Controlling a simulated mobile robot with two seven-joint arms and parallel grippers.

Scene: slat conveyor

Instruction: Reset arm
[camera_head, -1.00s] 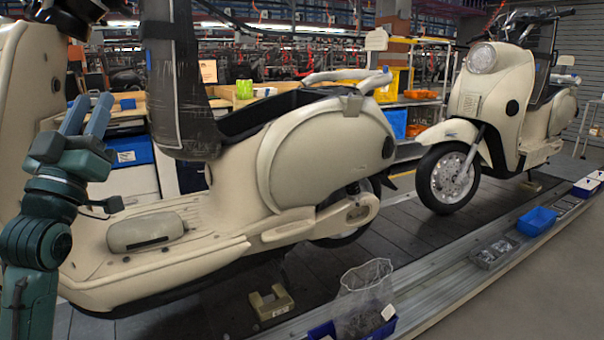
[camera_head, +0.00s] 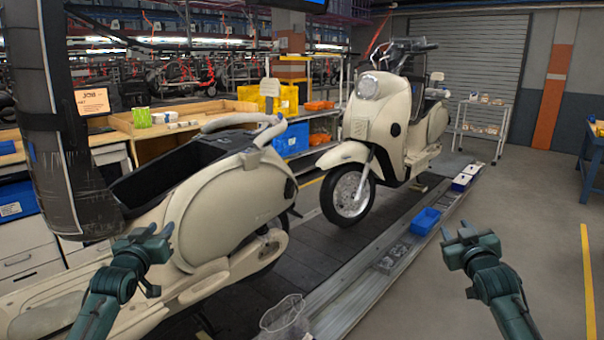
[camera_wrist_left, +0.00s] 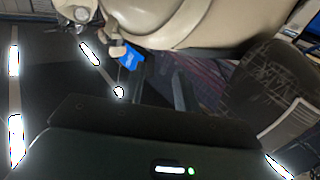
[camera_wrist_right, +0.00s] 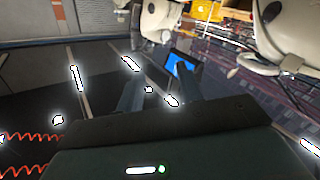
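My left gripper (camera_head: 152,231) is in front of the near cream scooter's side, its fingers apart with nothing between them. In the left wrist view its two dark fingers (camera_wrist_left: 159,88) also stand apart. My right gripper (camera_head: 458,231) is over the grey floor to the right of the conveyor, also open and empty. In the right wrist view its fingers (camera_wrist_right: 158,92) are well apart. Both forearms rise from the bottom edge of the head view. Neither gripper visibly touches anything.
The near scooter (camera_head: 215,215) fills the lower left, below a dark wrapped post (camera_head: 62,120). A second scooter (camera_head: 385,120) stands further along the conveyor (camera_head: 345,300). A blue bin (camera_head: 425,221) and a clear bag (camera_head: 285,318) lie at its edge. The floor (camera_head: 540,240) at right is clear.

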